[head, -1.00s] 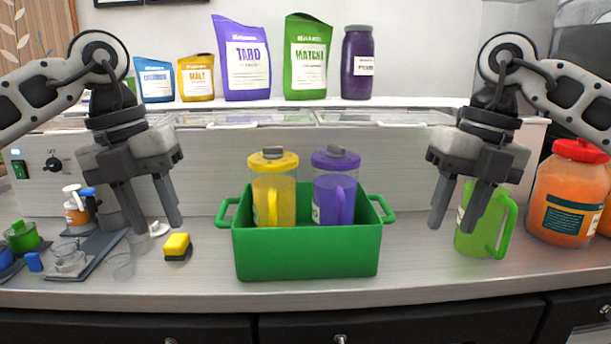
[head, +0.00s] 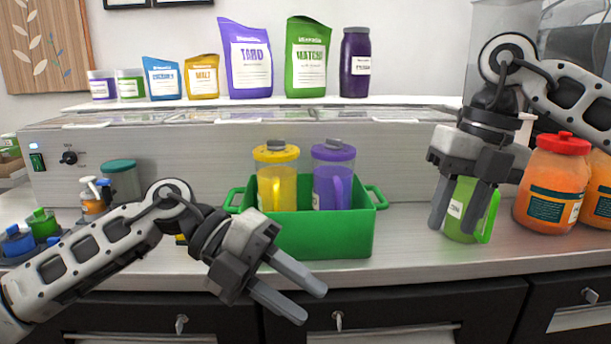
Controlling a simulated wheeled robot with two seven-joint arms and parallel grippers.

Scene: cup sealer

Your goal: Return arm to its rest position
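My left gripper (head: 313,304) hangs low in front of the counter's front edge, with its fingers apart and nothing between them. Its arm crosses the lower left of the head view. A green bin (head: 318,236) on the counter holds a yellow-lidded pitcher (head: 277,178) and a purple-lidded pitcher (head: 333,178), both upright.
Orange jars with a red lid (head: 556,180) stand at the right. Bottles and small cups (head: 45,224) stand at the left. Bags, such as the taro bag (head: 247,60), line the shelf. The counter's front strip (head: 420,262) is clear right of the bin.

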